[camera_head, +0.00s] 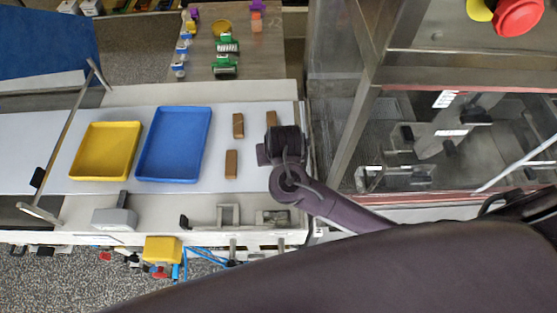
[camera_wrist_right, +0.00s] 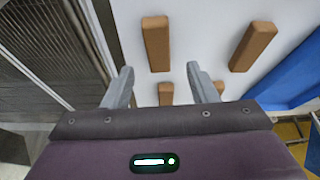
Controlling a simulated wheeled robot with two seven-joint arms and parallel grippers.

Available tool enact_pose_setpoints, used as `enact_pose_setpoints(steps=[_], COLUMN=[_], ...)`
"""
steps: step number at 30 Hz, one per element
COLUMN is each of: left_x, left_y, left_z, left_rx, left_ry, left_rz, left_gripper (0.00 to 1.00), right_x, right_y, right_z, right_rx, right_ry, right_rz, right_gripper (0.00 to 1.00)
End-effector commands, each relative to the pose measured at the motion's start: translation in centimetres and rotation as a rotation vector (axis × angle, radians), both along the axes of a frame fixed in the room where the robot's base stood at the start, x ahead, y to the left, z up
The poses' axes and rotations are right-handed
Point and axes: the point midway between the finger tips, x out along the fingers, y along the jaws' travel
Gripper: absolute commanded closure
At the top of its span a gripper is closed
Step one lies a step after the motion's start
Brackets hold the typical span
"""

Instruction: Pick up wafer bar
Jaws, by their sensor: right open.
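Brown wafer bars lie on the pale belt. In the head view one bar (camera_head: 238,125) is right of the blue tray, one (camera_head: 231,164) is nearer me, and one (camera_head: 271,118) lies just beyond my right gripper (camera_head: 285,145). The right wrist view shows a bar (camera_wrist_right: 156,43) ahead of the open right gripper (camera_wrist_right: 160,70), and another (camera_wrist_right: 252,46) to its right. A third bar (camera_wrist_right: 166,93) shows between the fingers, and part of another (camera_wrist_right: 219,87) beside the right finger. The fingers look empty. My right gripper hides part of the belt in the head view. My left gripper is not in view.
A blue tray (camera_head: 174,109) and a yellow tray (camera_head: 104,124) sit on the belt (camera_head: 215,112) to the left. The metal-framed machine (camera_head: 350,120) stands close on the right. A rail with brackets (camera_head: 228,214) runs along the near edge.

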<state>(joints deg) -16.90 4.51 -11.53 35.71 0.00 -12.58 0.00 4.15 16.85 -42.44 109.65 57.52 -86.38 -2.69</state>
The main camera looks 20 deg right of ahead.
Motion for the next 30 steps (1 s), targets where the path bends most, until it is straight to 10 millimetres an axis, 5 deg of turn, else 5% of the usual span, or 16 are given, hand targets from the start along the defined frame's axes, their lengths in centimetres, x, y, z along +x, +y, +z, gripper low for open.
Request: enact_pose_setpoints(steps=[7,18,30], left_x=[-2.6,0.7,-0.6], left_y=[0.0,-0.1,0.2], left_z=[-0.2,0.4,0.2], left_rx=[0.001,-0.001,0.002], left_ry=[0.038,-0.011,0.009], left_rz=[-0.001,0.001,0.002], left_gripper=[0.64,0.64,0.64], right_x=[0.7,2.1,2.1], right_y=[-0.2,-0.6,-0.7], right_z=[-2.0,-4.9,-5.0], right_rx=[0.005,0.001,0.000], right_ry=[0.004,-0.001,-0.001], right_rz=[-0.005,0.000,0.000], right_gripper=[0.47,0.47,0.47])
